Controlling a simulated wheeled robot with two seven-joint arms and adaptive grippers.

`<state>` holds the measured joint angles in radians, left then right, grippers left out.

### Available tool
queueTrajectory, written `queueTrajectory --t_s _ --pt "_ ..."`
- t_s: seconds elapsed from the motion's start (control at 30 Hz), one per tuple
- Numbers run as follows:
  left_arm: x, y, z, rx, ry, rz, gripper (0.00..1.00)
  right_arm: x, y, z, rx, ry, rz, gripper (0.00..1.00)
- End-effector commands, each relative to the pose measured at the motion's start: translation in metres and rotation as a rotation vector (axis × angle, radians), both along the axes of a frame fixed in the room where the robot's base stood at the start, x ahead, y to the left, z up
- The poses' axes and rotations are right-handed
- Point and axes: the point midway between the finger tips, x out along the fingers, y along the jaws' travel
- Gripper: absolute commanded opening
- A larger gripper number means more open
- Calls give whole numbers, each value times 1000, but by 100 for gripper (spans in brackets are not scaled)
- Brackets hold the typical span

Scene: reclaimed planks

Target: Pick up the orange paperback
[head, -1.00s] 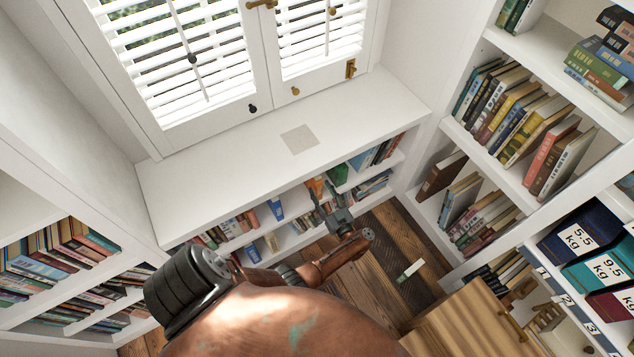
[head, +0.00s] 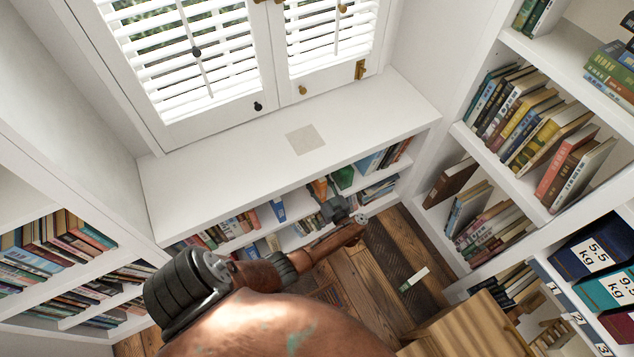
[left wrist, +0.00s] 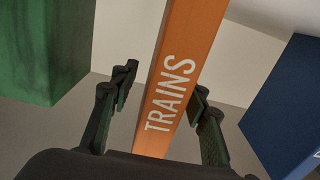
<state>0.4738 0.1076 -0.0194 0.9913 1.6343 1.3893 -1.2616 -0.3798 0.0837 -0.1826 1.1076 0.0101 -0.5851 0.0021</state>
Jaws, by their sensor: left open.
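The orange paperback (left wrist: 180,80) stands on the shelf in the left wrist view, its spine marked "TRAINS" facing me and tilted in the picture. My left gripper (left wrist: 162,92) is open, with one finger on each side of the spine and small gaps visible. In the head view the orange paperback (head: 319,188) shows small on the low shelf under the window ledge. My left gripper (head: 333,207) is right at it there, partly hiding it. My right gripper is not in view.
A green book (left wrist: 45,50) stands to the left and a blue one (left wrist: 285,105) to the right, both apart from the fingers. The white window ledge (head: 230,175) overhangs the shelf. A wooden piece of furniture (head: 460,325) stands at the lower right.

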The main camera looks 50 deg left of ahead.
Motion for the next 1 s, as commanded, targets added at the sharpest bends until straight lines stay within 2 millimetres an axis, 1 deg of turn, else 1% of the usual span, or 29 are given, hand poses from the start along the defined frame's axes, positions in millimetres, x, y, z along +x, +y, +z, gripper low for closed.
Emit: queueTrajectory --t_s 0.07,0.67,1.0 --pt "0 0 0 0 0 0 42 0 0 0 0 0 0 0" --pt "0 0 0 0 0 0 1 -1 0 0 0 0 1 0" --pt "0 0 1 2 -2 0 0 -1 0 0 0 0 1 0"
